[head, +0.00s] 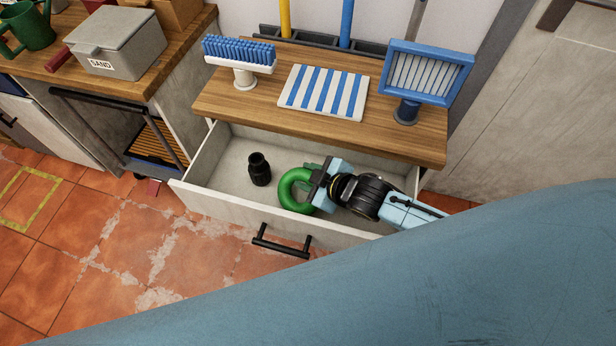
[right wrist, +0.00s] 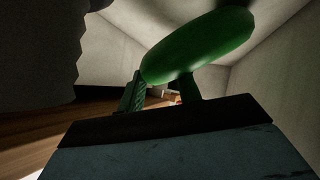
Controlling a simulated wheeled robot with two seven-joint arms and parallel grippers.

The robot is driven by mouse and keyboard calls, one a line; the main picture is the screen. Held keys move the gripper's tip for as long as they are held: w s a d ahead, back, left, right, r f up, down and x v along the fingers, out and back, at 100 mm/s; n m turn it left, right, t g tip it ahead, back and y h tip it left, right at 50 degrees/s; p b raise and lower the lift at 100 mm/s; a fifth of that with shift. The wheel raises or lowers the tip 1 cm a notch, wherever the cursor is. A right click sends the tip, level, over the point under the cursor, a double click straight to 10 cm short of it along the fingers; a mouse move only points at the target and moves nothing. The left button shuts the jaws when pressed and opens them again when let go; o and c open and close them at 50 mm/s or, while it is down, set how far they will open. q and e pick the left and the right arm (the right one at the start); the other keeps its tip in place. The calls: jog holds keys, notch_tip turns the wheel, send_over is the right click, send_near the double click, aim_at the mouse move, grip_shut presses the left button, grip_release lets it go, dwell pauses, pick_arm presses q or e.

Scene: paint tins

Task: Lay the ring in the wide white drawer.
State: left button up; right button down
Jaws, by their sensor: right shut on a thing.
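The green ring (head: 286,193) is inside the open wide white drawer (head: 222,208), in the middle of it, to the left of my right gripper (head: 309,184). My right gripper reaches into the drawer from the right and is shut on the ring. In the right wrist view the ring (right wrist: 200,46) shows large beside the gripper's green fingers (right wrist: 162,90). I cannot tell whether the ring touches the drawer floor. My left gripper is not in view.
A small black bottle-like object (head: 259,170) stands in the drawer, left of the ring. The wooden top (head: 420,143) above the drawer holds a blue brush (head: 240,56), a striped panel (head: 325,92) and a blue framed stand (head: 425,72). The drawer's left end is bare.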

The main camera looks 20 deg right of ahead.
jog(key=c, duration=0.9)
grip_release()
jog(key=shift+c, duration=0.2)
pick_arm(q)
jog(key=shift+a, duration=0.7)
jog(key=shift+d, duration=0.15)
pick_arm(e)
jog(key=shift+s+d+r, duration=0.15)
jog(key=shift+s+r, duration=0.05)
jog(key=shift+s, duration=0.05)
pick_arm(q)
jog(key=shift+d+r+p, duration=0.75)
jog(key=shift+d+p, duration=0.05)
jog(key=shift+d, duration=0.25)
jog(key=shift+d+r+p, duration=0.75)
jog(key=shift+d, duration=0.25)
pick_arm(e)
jog(key=v, duration=1.1)
jog(key=shift+s, duration=0.1)
